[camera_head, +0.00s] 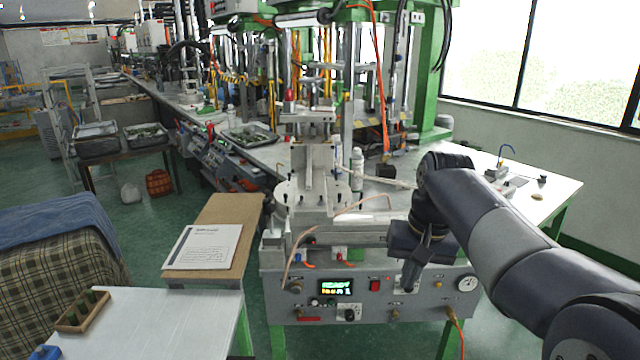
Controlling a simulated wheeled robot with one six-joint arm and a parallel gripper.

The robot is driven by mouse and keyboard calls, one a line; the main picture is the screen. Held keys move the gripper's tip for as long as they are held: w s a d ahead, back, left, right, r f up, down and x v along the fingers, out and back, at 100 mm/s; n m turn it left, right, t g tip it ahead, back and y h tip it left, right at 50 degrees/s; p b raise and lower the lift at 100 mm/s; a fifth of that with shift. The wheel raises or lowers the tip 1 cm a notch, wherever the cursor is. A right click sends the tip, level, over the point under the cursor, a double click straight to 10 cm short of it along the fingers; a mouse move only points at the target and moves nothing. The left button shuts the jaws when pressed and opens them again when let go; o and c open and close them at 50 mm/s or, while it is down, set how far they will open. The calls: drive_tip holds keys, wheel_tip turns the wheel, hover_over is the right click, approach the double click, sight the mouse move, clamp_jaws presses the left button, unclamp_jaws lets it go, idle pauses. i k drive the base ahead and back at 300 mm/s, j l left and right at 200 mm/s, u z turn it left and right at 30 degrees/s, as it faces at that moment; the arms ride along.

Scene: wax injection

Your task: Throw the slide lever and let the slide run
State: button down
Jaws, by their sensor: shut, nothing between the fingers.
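My gripper (411,276) is shut and empty. It points down in front of the right half of the grey machine's control panel (430,305), and hides part of it. The panel carries a lit display (337,287) with green text that seems to read READY, a red switch (375,286), a black knob on a light plate (349,314), and a round gauge (467,283) at the right end. Above it is the machine's metal slide and die area (312,200). A red-topped part (290,95) stands higher up. I cannot tell for certain which part is the slide lever.
A brown board (225,222) with a printed sheet (203,247) lies left of the machine. A white table (150,325) with a small wooden tray (83,311) is at the front left. A white bench (560,190) stands right, behind my arm. Cables and an orange hose hang around the machine.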

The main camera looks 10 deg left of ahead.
sight(271, 207)
drive_tip(key=i+u, duration=0.45)
drive_tip(key=i, duration=0.35)
drive_tip(key=i+l+u, duration=0.2)
drive_tip(key=i+u, duration=0.3)
drive_tip(key=i, duration=0.3)
drive_tip(key=i+j+u, duration=0.15)
drive_tip(key=i, duration=0.25)
